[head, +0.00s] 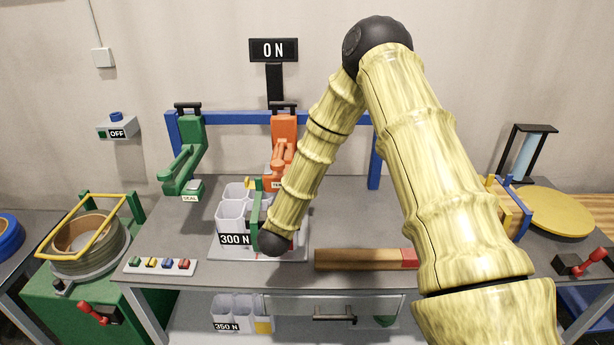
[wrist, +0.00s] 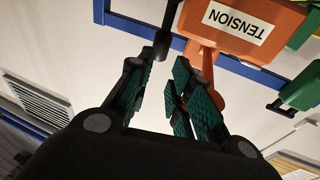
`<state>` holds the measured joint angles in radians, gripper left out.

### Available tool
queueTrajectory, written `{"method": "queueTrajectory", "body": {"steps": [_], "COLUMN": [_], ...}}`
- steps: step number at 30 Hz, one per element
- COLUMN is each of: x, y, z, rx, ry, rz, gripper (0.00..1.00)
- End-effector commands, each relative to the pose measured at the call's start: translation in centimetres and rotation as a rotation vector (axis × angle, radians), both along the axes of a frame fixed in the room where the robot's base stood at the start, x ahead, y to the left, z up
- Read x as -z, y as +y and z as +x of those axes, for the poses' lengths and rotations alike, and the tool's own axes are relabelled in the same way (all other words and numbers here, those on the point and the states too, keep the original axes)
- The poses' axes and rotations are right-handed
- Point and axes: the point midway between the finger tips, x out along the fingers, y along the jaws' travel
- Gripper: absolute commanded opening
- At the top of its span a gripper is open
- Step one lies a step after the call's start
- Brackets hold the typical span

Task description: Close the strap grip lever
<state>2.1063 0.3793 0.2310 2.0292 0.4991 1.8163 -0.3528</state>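The orange tension tool (head: 284,137) hangs from the blue rail. Its TENSION label shows upside down in the wrist view (wrist: 237,22). A black lever with a thick rounded end (wrist: 163,42) sits beside the orange body; I cannot tell for certain that it is the strap grip lever. My gripper (wrist: 164,72) is open, with teal-padded fingers apart and nothing seen between them. The lever's end is just beyond the left fingertip; contact is unclear.
A green SEAL tool (head: 184,160) hangs left of the orange one. Light bins marked 300 N (head: 231,217) stand below. Coloured buttons (head: 160,265) and a brown bar (head: 358,259) lie on the table (head: 190,215). An ON sign (head: 274,50) stands above the rail.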

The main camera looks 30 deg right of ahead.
Motion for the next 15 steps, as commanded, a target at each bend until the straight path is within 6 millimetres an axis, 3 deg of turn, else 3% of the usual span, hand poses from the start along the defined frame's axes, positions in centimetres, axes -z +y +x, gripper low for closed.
{"method": "queueTrajectory", "body": {"steps": [2, 15], "x": [-0.5, -3.4], "y": [-1.0, -8.5], "z": [0.2, -0.1], "rx": [-0.03, -0.396], "ry": [-0.047, -0.415], "rz": [0.032, 0.487], "gripper": [0.0, 0.0]}}
